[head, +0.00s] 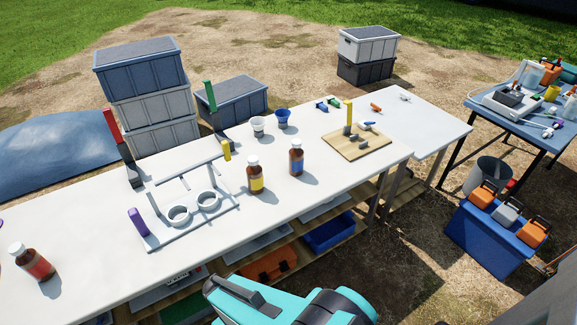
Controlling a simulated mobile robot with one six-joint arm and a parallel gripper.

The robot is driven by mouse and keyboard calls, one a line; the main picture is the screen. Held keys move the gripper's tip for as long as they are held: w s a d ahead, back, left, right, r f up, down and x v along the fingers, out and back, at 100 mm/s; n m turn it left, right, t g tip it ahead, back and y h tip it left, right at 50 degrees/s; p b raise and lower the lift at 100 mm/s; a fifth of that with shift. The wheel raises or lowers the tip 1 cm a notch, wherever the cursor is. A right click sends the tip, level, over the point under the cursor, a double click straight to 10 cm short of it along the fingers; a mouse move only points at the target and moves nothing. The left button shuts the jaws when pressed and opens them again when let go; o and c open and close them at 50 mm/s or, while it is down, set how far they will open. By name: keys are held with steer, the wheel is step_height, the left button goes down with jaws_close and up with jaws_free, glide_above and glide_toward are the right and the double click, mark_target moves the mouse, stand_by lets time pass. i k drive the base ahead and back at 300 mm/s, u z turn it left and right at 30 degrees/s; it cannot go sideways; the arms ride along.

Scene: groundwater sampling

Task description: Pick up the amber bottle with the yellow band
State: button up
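The amber bottle with the yellow band (256,184) stands upright on the white table (90,225), with a white cap. It is just right of a grey rack with two rings (193,212) and apart from it. A similar amber bottle with a blue band (297,163) stands to its right and a little farther back. Another with a red band (36,265) stands at the far left. Teal and dark parts of my arm show at the bottom centre, in front of the table. My gripper's fingers are not in view.
White (258,125) and blue (283,118) cups stand farther back. A wooden board (357,146) with a yellow upright lies to the right. The tabletop in front of the bottle is clear to the edge.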

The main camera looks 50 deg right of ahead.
mark_target(255, 177)
steer(key=u, duration=0.5)
steer(key=k, duration=0.15)
steer(key=z, duration=1.7)
steer(key=k, duration=0.9)
steer(key=u, duration=0.2)
steer(key=i, duration=0.75)
steer(key=z, duration=0.05)
